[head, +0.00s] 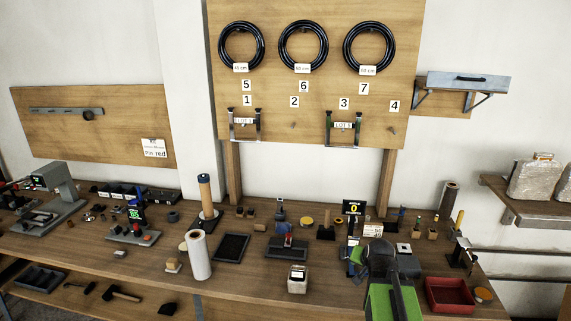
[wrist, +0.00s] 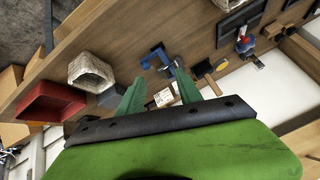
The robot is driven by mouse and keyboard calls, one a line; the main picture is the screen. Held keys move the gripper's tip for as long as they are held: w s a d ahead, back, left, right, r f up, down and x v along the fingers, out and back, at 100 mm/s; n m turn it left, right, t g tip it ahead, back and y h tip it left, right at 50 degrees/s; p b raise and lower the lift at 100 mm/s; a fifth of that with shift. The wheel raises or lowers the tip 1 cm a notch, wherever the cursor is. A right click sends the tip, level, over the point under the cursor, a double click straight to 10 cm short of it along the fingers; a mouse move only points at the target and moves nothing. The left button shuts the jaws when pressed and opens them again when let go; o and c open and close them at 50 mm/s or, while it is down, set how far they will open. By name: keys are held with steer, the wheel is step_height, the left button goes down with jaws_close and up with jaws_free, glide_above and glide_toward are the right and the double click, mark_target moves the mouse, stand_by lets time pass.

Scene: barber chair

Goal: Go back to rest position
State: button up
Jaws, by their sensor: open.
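My gripper (wrist: 160,95) shows in the wrist view with its two green fingers spread apart. Nothing is held between them. The fingers point toward the wooden workbench (wrist: 150,32), and small items on the bench show beyond the tips. In the head view my green and dark arm (head: 388,285) stands at the front right of the bench, left of a red bin (head: 450,295). The fingers are hard to make out in that view.
The bench holds a white roll (head: 199,256), a black tray (head: 232,247), a red-topped device (head: 288,246) and a small white-topped block (head: 297,279). A pegboard (head: 320,115) with black hose coils stands behind. A wall shelf (head: 465,83) hangs at right.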

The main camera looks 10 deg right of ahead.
steer(key=s+a+f+n+g+y, duration=0.1)
steer(key=s+a+f+n+g, duration=0.15)
steer(key=a, duration=0.65)
steer(key=s+a+f+n+g+y, duration=0.15)
steer(key=s+a, duration=0.25)
steer(key=a, duration=0.4)
steer(key=s+f+n+g+h, duration=0.1)
steer(key=s+n+g, duration=0.1)
steer(key=s, duration=0.4)
steer(key=shift+s+n+g, duration=0.3)
steer(key=shift+s+g, duration=0.05)
steer(key=shift+g, duration=0.35)
